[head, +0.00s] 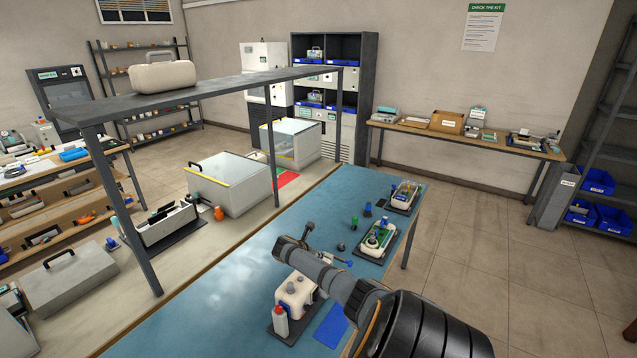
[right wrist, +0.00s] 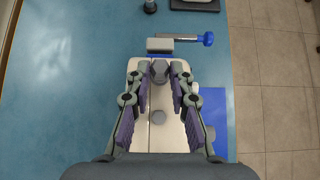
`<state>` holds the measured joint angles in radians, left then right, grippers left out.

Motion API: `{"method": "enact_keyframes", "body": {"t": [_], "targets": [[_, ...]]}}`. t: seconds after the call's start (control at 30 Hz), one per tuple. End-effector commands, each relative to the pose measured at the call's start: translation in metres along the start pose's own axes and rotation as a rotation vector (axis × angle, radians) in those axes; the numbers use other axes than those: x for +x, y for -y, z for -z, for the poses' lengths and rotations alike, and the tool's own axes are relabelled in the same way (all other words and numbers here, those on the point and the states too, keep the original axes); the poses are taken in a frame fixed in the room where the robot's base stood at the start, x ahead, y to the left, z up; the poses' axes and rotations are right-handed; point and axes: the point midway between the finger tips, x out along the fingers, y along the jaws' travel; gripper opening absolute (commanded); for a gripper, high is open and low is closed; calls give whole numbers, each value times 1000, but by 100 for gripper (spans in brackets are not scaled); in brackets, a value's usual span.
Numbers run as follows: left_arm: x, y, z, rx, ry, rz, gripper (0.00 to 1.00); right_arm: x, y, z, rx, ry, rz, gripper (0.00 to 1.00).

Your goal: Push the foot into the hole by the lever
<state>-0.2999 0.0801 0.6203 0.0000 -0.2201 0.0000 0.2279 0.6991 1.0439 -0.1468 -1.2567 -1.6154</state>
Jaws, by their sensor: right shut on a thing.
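The white monitor body (head: 296,292) lies on the blue bench top, partly behind my right arm. It also fills the middle of the right wrist view (right wrist: 143,140). A lever with a blue knob (right wrist: 208,39) and a grey block (right wrist: 160,45) is at its far end. My right gripper (right wrist: 160,76) is over that end, shut on a dark grey foot (right wrist: 160,67) between its fingertips. The hole under the foot is hidden, so I cannot tell how deep it sits. A round grey piece (right wrist: 158,117) shows on the body nearer the wrist. My left gripper is out of view.
A blue mat (right wrist: 213,110) lies right of the monitor body. A red-capped white bottle (head: 280,320) stands at its near side. Farther along the bench are two other devices (head: 378,240) (head: 404,196) and small loose parts. The bench's left part is clear.

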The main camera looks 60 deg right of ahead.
Motion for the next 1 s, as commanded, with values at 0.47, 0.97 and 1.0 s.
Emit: {"method": "enact_keyframes", "body": {"t": [0.47,0.97,1.0], "targets": [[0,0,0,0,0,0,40,1,0,1,0,-1,0,48],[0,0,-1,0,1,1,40,-50,-1,1,0,1,-4,48],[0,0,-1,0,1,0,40,-60,0,1,-1,1,-5,48]]}}
